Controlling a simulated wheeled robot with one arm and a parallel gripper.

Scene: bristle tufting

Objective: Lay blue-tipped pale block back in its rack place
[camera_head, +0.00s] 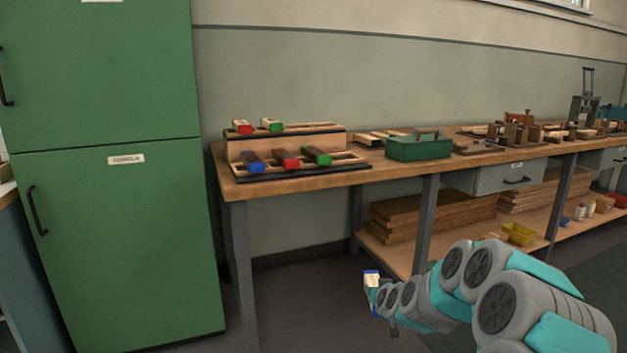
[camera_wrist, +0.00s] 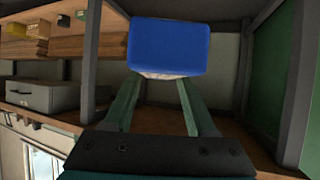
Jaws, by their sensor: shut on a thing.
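The blue-tipped pale block (camera_head: 372,281) is held in my gripper (camera_head: 376,296), low in front of the bench and well away from the rack. In the wrist view its blue end (camera_wrist: 170,45) fills the space beyond my gripper's fingers (camera_wrist: 162,84), and most of its pale body is hidden. The two-tier rack (camera_head: 240,151) stands on the bench's left end. Its upper tier holds a red-tipped pale block (camera_head: 242,127) and a green-tipped pale block (camera_head: 272,124) at the left. The upper tier's right part (camera_head: 312,127) looks bare.
On the rack's lower tier lie dark blocks with blue (camera_head: 256,167), red (camera_head: 290,163) and green (camera_head: 322,159) ends. A green toolbox (camera_head: 419,148) stands right of the rack. The bench (camera_head: 225,186) has grey legs. A green cabinet (camera_head: 110,230) stands left.

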